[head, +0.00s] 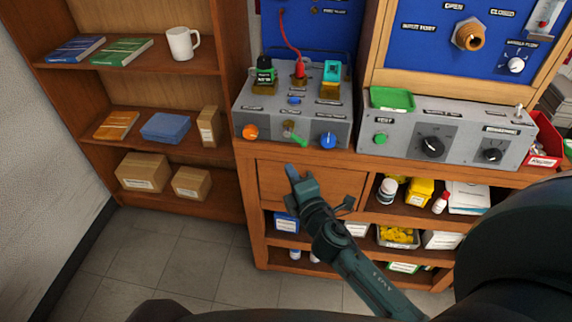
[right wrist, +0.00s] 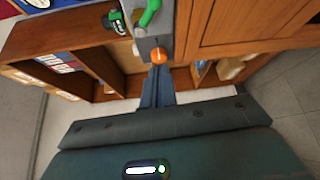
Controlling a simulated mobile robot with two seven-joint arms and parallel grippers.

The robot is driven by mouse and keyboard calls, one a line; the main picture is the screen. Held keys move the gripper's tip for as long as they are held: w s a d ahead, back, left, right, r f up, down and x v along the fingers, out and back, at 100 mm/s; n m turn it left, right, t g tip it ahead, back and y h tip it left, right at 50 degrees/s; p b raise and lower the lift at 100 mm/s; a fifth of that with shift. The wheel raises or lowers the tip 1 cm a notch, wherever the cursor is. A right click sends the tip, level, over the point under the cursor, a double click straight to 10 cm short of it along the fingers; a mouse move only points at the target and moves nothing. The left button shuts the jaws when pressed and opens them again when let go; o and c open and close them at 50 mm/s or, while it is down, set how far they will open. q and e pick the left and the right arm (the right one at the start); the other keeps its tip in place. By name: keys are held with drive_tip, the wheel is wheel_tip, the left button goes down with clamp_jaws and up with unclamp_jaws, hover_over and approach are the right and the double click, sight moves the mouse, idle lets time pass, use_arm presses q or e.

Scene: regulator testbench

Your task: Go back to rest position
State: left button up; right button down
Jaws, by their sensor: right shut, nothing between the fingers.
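My right gripper (head: 291,172) is shut and empty. In the head view it points up in front of the wooden drawer front, below the left grey control box (head: 243,118). In the right wrist view its closed fingers (right wrist: 157,84) show below the orange knob (right wrist: 159,55). I cannot tell whether they touch anything. The orange knob also shows in the head view (head: 250,132), on the box's front edge, with a green lever (head: 296,138) and a blue knob (head: 328,140) to its right. My left gripper is not in view.
The wooden bench (head: 250,205) has a drawer and shelves holding bottles and yellow containers. A second grey box (head: 465,125) stands on its right part. A wooden shelf unit (head: 228,70) with books, a mug and cartons stands at left. Bare tiled floor (head: 180,245) lies in front.

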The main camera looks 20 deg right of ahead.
drive_tip(key=s+a+f+m+g+y, duration=0.2)
drive_tip(key=s+a+f+m+g, duration=0.1)
drive_tip(key=s+f+m, duration=0.3)
drive_tip(key=s+a+f+m+g+y, duration=0.1)
drive_tip(key=s+a+f+m+g, duration=0.2)
drive_tip(key=s+f+m, duration=0.3)
drive_tip(key=s+a+m, duration=0.1)
drive_tip(key=s+m, duration=0.3)
drive_tip(key=s, duration=0.3)
drive_tip(key=shift+a+f+g+y, duration=0.2)
drive_tip(key=shift+g+y, duration=0.1)
drive_tip(key=shift+y, duration=0.1)
